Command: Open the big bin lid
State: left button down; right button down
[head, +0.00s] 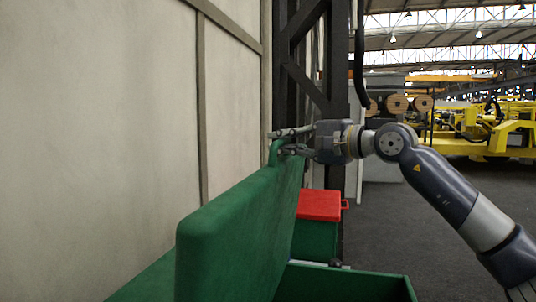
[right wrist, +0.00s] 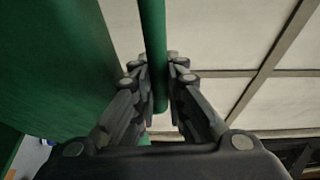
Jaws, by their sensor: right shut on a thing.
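The big bin lid (head: 235,230) is a green slab standing raised, close to upright, near the pale wall in the head view. It also fills the left of the right wrist view (right wrist: 60,60). Its green handle (head: 274,152) is at the top far end and shows as a bar in the right wrist view (right wrist: 153,45). My right gripper (head: 287,142) is shut on the handle, with a finger on each side of it. The green bin body (head: 350,284) shows below and right of the lid, its top uncovered. My left gripper is out of view.
A smaller green bin with a red lid (head: 320,205) stands behind the big bin. A dark steel column (head: 337,90) rises by the wall (head: 100,100). Grey floor (head: 400,230) is clear to the right, with yellow machinery (head: 470,135) far back.

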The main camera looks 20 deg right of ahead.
jog(key=shift+s+d+f+y+b, duration=0.15)
jog(key=shift+s+d+b, duration=0.2)
jog(key=shift+d, duration=0.15)
jog(key=shift+s+d+f+y+b, duration=0.15)
jog(key=shift+s+d+b, duration=0.15)
jog(key=shift+d, duration=0.2)
jog(key=c, duration=1.9)
grip_release()
jog(key=v, duration=1.2)
jog(key=shift+s, duration=0.15)
jog(key=shift+a, duration=0.1)
